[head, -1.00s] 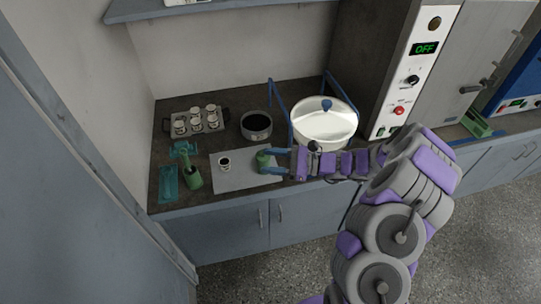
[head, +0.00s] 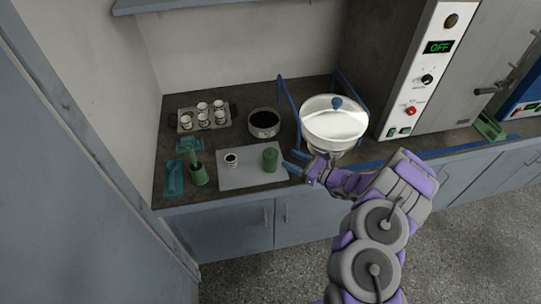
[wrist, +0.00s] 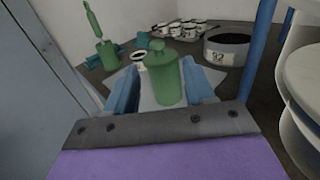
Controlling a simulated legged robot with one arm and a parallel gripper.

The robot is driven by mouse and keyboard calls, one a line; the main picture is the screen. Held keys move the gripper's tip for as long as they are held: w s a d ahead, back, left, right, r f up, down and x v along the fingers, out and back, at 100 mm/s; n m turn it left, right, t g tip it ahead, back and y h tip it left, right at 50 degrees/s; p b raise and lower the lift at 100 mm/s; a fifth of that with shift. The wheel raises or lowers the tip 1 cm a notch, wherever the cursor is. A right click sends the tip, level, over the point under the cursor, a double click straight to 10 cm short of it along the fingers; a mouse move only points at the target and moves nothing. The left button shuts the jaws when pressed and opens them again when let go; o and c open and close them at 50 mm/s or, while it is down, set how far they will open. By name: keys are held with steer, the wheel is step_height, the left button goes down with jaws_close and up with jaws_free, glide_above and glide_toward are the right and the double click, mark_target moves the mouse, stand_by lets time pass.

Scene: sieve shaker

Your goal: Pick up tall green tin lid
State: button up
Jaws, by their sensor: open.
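The tall green tin (head: 270,160) stands upright on a light grey mat (head: 238,176). Its green lid (wrist: 157,50), with a small knob on top, is on the tin in the wrist view. My gripper (head: 293,164) is open, with blue fingers, just to the right of the tin in the head view. In the wrist view the tin (wrist: 165,80) appears between my two fingers (wrist: 160,92), beyond the palm. I cannot tell whether either finger touches it.
A small cup (head: 231,159) stands on the mat. Left are a green brush-like tool in a holder (head: 199,175) and a teal tray (head: 174,179). Behind are a cup rack (head: 203,118) and dark-filled pot (head: 264,123). The sieve shaker (head: 334,125) with blue posts stands close right.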

mark_target(271, 149)
steer(key=x, duration=0.3)
steer(key=shift+w+a+b, duration=0.2)
steer(key=shift+a+b, duration=0.1)
steer(key=shift+a, duration=0.1)
steer(key=shift+r+b+x, duration=0.2)
steer(key=shift+b+x, duration=0.2)
steer(key=shift+x, duration=0.95)
steer(key=shift+r+b+x, duration=0.2)
steer(key=shift+b+x, duration=0.15)
steer(key=shift+x, duration=1.05)
steer(key=shift+s+a, duration=0.1)
steer(key=shift+c, duration=0.2)
jaws_close()
